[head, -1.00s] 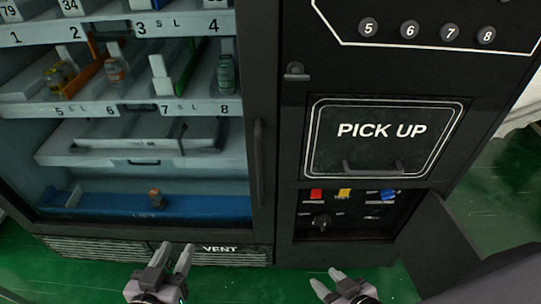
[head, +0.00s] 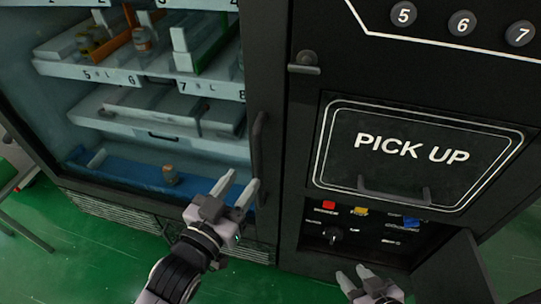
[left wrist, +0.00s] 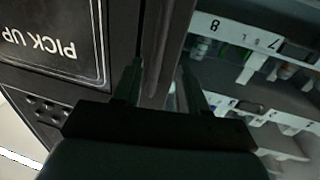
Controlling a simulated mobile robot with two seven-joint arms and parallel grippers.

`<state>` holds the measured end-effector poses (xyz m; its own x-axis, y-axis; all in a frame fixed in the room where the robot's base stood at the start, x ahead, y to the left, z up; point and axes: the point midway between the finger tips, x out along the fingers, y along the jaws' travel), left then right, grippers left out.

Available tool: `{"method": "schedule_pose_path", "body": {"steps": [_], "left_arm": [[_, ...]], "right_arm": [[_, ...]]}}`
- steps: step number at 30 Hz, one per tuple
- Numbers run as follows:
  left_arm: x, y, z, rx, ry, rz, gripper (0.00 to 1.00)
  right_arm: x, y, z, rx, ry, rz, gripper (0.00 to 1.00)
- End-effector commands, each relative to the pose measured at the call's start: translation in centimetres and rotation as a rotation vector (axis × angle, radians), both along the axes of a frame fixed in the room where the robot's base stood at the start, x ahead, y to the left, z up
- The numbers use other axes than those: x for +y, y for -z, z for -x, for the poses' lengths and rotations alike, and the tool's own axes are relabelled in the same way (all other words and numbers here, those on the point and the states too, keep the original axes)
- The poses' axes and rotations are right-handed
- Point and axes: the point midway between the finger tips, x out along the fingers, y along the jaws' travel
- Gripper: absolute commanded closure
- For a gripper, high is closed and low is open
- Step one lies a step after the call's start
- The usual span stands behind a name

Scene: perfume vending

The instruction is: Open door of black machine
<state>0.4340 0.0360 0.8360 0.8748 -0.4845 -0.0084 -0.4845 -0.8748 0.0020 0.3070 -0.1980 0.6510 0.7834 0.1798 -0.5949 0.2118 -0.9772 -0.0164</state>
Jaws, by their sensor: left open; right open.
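The black machine (head: 290,110) fills the head view. Its glass door on the left has a vertical dark handle (head: 257,150) at its right edge, and the door looks shut. My left gripper (head: 236,188) is open and raised in front of the lower end of the handle; I cannot tell whether it touches. In the left wrist view its open fingers (left wrist: 160,85) point at the door's edge strip, beside the shelves. My right gripper (head: 353,278) is open and empty, low in front of the machine, at the bottom edge of the head view.
Right of the handle are the PICK UP flap (head: 412,150), a panel with red, yellow and blue switches (head: 360,212), and a small open panel door (head: 452,265). Shelves (head: 150,80) with small bottles show behind the glass.

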Motion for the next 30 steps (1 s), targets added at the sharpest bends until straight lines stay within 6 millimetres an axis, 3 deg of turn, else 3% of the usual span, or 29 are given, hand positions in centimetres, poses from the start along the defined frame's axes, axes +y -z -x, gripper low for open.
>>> {"method": "schedule_pose_path", "body": {"steps": [7, 21, 30], "left_arm": [[-0.6, -0.3, -0.8, -0.010, 0.005, 0.002, 0.58], [-3.4, -0.2, -5.7, -0.009, 0.005, 0.002, 0.58], [-3.7, -0.2, -6.3, -0.008, 0.005, 0.001, 0.58]], "right_arm": [[0.0, 0.1, 0.0, -0.001, -0.001, -0.001, 0.58], [0.4, 0.4, 0.0, 0.005, 0.005, -0.012, 0.58], [0.4, 0.4, 0.0, 0.006, 0.006, -0.012, 0.58]]}}
